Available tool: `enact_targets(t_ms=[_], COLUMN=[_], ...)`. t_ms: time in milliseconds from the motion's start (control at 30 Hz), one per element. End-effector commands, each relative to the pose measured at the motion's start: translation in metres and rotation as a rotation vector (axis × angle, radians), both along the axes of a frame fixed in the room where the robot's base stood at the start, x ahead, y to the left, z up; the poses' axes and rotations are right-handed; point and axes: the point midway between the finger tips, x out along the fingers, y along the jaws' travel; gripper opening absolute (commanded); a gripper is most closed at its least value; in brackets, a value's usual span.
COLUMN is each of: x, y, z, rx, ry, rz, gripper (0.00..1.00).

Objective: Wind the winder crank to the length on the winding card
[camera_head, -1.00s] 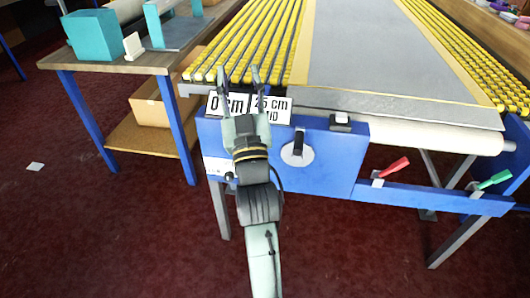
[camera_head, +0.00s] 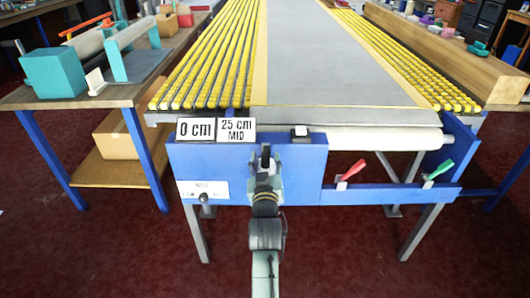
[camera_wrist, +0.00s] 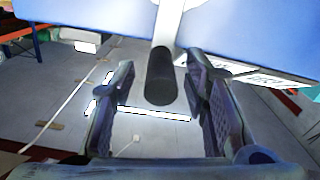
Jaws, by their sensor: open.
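The winder crank has a white arm (camera_wrist: 168,22) and a black grip (camera_wrist: 160,78) on the blue front panel of the bench. My gripper (camera_wrist: 160,66) is open, with one finger on each side of the black grip and gaps showing on both sides. In the head view my gripper (camera_head: 266,160) is in front of the crank and hides most of it. The winding card (camera_head: 236,130) stands on the panel's top edge and reads "25 cm MID". Beside it on the left, a display (camera_head: 195,129) reads "0 cm".
A label plate (camera_head: 203,190) with a small black knob sits at the panel's lower left. A red lever (camera_head: 352,170) and a green lever (camera_head: 438,168) are on the rail at right. A pale roller (camera_head: 380,138) lies above them. A wooden side table (camera_head: 75,98) stands at left.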

Motion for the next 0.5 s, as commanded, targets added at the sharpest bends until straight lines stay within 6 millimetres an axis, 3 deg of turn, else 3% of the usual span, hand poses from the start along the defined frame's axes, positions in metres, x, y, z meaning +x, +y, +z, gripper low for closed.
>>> enact_targets(t_ms=[200,500], x=[0.023,0.027], y=[0.000,0.000], z=[0.001,0.000], rx=[0.001,0.001], ry=[-0.001,-0.001], rz=[0.000,0.000], gripper=[0.41,0.41])
